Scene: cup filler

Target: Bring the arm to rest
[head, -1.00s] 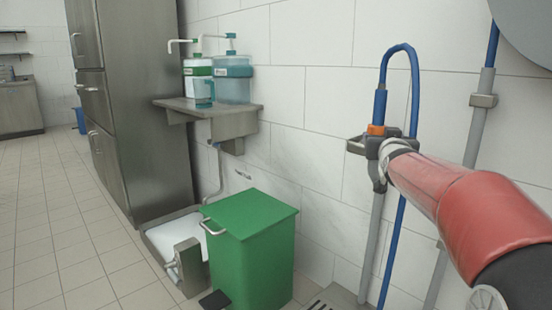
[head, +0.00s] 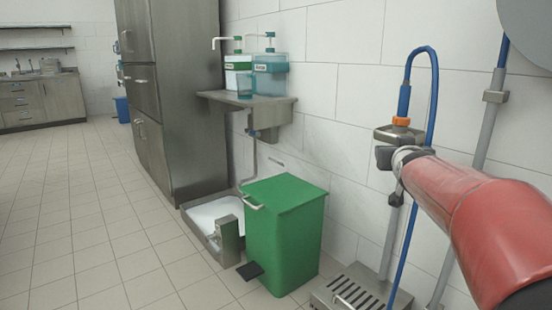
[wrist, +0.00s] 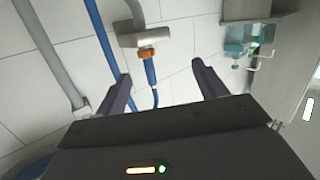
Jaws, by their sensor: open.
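My red arm reaches in from the right of the head view, in front of the tiled wall. My gripper (head: 386,160) is at its end, mostly hidden by the arm there. In the wrist view my gripper (wrist: 161,70) has its two dark fingers spread apart with nothing held between them. The blue hose (head: 407,100) with an orange collar (head: 401,121) hangs at a wall bracket, just above my gripper in the head view. In the wrist view the orange collar (wrist: 146,55) lies beyond the gap between the fingers.
A green pedal bin (head: 284,240) stands by the wall. A steel shelf (head: 285,104) carries two dispensers and a teal cup (head: 244,86). A floor grate (head: 350,295) lies below the hose. A tall steel cabinet (head: 170,90) stands behind. The tiled floor at left is clear.

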